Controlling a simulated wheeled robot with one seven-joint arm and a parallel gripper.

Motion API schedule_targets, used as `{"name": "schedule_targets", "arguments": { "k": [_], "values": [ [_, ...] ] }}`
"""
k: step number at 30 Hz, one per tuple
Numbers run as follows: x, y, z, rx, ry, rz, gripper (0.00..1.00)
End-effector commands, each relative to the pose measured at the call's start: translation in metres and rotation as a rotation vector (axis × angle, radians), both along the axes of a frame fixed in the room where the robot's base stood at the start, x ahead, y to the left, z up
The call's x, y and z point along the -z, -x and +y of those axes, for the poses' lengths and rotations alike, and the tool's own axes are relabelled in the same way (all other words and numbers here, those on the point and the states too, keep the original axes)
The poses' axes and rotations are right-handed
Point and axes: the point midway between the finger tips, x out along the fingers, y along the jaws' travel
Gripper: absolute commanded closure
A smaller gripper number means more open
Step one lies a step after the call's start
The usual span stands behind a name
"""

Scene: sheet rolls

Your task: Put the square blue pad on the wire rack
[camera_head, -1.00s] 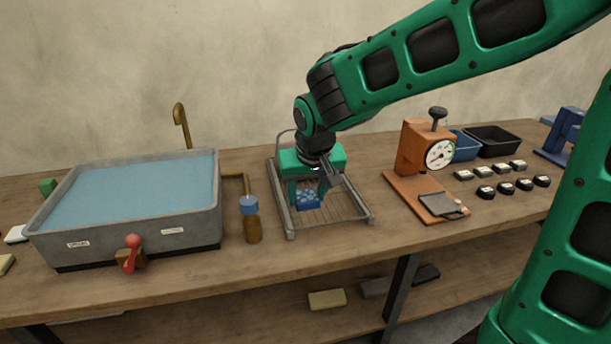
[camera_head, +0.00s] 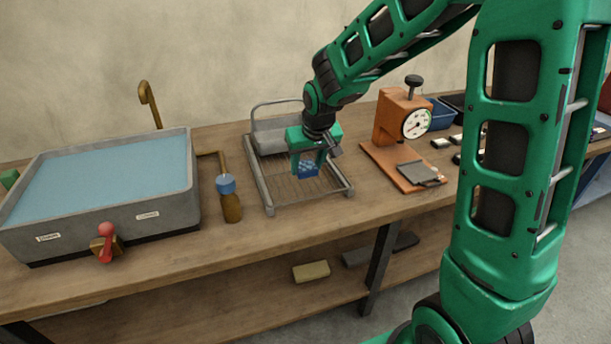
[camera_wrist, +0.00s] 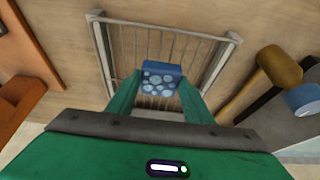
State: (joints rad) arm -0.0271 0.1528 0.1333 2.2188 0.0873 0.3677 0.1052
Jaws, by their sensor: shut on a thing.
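The square blue pad (camera_head: 308,169), with pale round spots on its face, is held between the fingers of my gripper (camera_head: 308,168). In the wrist view the pad (camera_wrist: 160,76) shows between the two green fingertips of my gripper (camera_wrist: 158,88). The wire rack (camera_head: 270,208) is a grey metal frame with thin parallel bars on the bench, with a raised part at its back. It also shows below the pad in the wrist view (camera_wrist: 205,50). The pad is over the rack's bars; I cannot tell whether it touches them.
A grey water basin (camera_head: 120,222) stands at the left. A yellowish block (camera_head: 311,271) lies on the lower shelf.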

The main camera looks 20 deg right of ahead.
Motion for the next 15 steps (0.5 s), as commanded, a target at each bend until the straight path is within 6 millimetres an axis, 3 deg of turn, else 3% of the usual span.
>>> {"name": "schedule_targets", "arguments": {
  "k": [7, 15],
  "values": [
    [0.033, 0.001, 0.0, -0.001, 0.0, 0.004, 0.78],
    [0.038, 0.001, 0.0, -0.001, 0.0, 0.001, 0.78]
  ]
}}
